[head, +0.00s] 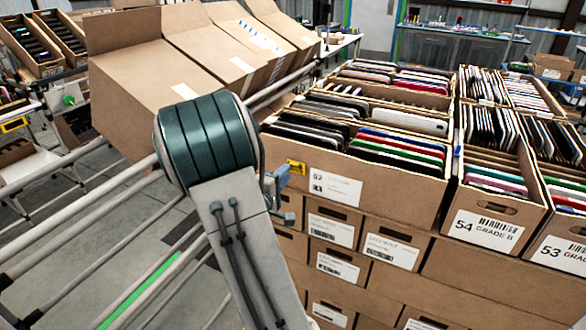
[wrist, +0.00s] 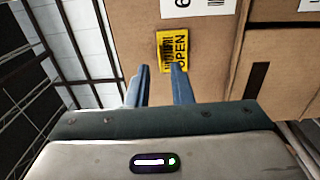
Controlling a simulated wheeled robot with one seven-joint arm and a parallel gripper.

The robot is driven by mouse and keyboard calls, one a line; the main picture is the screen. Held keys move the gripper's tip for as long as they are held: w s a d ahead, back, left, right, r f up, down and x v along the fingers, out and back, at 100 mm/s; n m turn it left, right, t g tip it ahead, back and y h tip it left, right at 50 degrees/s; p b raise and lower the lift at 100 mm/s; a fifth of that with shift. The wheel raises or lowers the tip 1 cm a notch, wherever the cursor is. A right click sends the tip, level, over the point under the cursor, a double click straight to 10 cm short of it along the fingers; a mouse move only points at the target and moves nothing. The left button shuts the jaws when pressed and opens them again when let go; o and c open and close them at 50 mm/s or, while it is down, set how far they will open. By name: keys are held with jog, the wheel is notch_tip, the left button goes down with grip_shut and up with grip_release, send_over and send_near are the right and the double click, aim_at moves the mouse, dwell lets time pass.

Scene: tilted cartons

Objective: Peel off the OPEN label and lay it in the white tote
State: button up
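The yellow OPEN label (wrist: 171,47), with a barcode, is stuck on the side of a brown carton (wrist: 220,70); in the wrist view its text runs sideways. In the head view the label (head: 296,167) shows small on the carton's front (head: 385,192), left of a white label. My gripper (wrist: 161,68) has its two blue fingers apart with nothing between them. The right fingertip overlaps the label's lower edge in the picture; the left one is beside it. I cannot tell whether they touch. The gripper (head: 276,180) is partly hidden by my arm in the head view. I cannot make out a white tote.
Stacked cartons (head: 370,270) full of upright devices fill the right. More cartons (head: 486,225) with white labels stand beside them. Tilted empty cartons (head: 150,85) lie along a metal roller rack (head: 60,225) at left. Benches (head: 460,38) stand behind.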

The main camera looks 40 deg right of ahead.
aim_at(293, 165)
jog(key=shift+x, duration=1.15)
jog(key=shift+p+x, duration=0.35)
jog(key=shift+x, duration=0.45)
grip_shut()
jog(key=shift+a, duration=0.15)
jog(key=p+v, duration=0.1)
jog(key=v, duration=0.6)
jog(key=shift+s+a+p, duration=0.2)
jog(key=shift+a+p, duration=0.1)
jog(key=shift+p, duration=0.1)
